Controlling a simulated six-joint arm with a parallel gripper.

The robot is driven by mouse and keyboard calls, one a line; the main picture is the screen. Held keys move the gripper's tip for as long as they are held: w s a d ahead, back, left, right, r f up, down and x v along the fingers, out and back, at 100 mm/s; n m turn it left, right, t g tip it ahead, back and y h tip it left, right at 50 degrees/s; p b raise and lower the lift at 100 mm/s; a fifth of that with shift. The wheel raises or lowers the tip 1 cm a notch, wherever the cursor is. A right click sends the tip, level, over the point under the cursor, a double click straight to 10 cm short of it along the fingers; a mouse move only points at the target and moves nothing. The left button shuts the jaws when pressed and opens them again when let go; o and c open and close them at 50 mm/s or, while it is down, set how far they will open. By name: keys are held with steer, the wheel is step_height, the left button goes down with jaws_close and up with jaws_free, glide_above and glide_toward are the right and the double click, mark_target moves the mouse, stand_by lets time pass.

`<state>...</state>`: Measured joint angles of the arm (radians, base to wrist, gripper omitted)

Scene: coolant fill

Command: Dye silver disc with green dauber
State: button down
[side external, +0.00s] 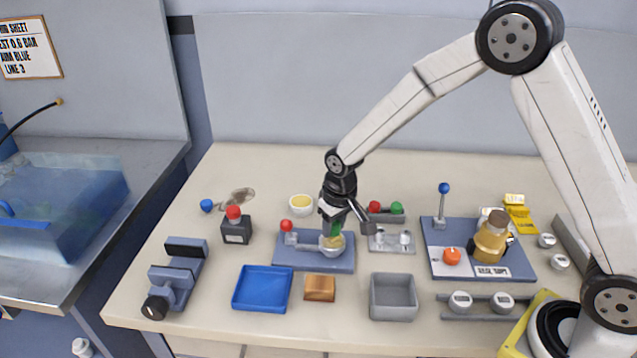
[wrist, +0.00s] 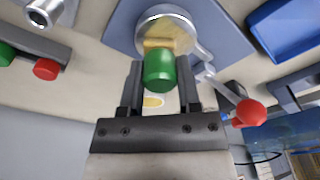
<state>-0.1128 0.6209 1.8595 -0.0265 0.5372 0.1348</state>
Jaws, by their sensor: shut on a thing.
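My gripper (wrist: 158,92) is shut on the green dauber (wrist: 160,70), whose green cylindrical handle sits between the two fingers. In the side view my gripper (side external: 335,212) points down, with the green dauber (side external: 335,229) beneath it. The dauber's tan lower end is over the round silver disc (wrist: 168,18), which is on a blue fixture plate (side external: 285,257). The silver disc (side external: 326,249) is partly hidden by the dauber in the side view. Whether the tip touches the disc cannot be told. A lever with a red ball (wrist: 250,112) stands beside the disc.
A rack with a red cap (side external: 375,207) and a green cap (side external: 397,207) stands close to my gripper's right. A small dish with yellow contents (side external: 301,204) is behind left. A blue tray (side external: 262,289), wooden block (side external: 320,288) and grey bin (side external: 394,298) lie in front.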

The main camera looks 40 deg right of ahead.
mark_target(329, 249)
steer(key=shift+w+d, duration=0.9)
steer(key=shift+s+a, duration=2.25)
steer(key=shift+w+a, duration=0.15)
steer(key=shift+w+d, duration=2.15)
steer(key=shift+d, duration=0.1)
steer(key=shift+s+a, duration=2.15)
steer(key=shift+a, duration=0.1)
step_height(329, 249, up, 8)
